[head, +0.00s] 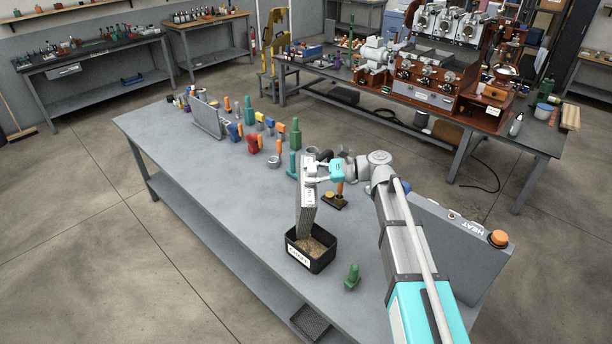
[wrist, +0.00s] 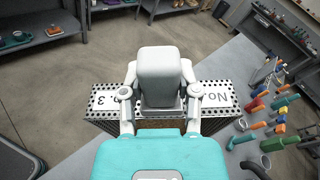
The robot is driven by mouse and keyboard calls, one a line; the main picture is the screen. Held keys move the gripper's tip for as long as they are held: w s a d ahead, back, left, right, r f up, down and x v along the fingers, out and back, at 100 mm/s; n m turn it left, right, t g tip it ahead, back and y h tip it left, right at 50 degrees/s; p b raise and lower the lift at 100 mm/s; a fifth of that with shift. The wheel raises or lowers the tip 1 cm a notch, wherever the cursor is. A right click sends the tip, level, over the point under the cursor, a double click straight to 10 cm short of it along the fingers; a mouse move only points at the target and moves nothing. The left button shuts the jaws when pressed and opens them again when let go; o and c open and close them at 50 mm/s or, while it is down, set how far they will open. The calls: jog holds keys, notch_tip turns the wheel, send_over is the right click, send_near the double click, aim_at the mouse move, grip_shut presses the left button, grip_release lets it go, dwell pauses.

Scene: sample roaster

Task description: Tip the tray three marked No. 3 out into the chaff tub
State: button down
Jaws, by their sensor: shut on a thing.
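Tray three (head: 307,208) is a long grey perforated metal tray. It is tipped steeply on end, with its lower end at or just over the chaff tub's opening; I cannot tell if they touch. My gripper (head: 314,171) is shut on the tray. In the wrist view my gripper (wrist: 160,108) spans the middle of the tray (wrist: 103,112), and "No" and "3" show on either side. The chaff tub (head: 322,265) is a black box with a white label on its front, standing on the bench. Brownish material shows inside it.
A grey box marked HEAT (head: 452,245) with an orange knob is further right. Several coloured holders and an upright grey panel (head: 208,117) stand at the back. The bench's left side (head: 205,185) is clear.

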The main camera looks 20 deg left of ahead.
jog(key=w+d+f+y+b, duration=0.1)
jog(key=w+d+y+b, duration=0.1)
jog(key=d+b, duration=0.3)
jog(key=w+d+f+g+y+b, duration=0.1)
jog(key=w+d+f+y+b, duration=0.1)
jog(key=d+b, duration=0.4)
jog(key=shift+w+d+g+y, duration=0.35)
jog(key=shift+w+d, duration=0.55)
jog(key=shift+d, duration=0.45)
dwell(0.8)
jog(key=shift+r, duration=0.1)
dwell(1.4)
jog(key=shift+r+p, duration=1.4)
jog(key=shift+s, duration=0.1)
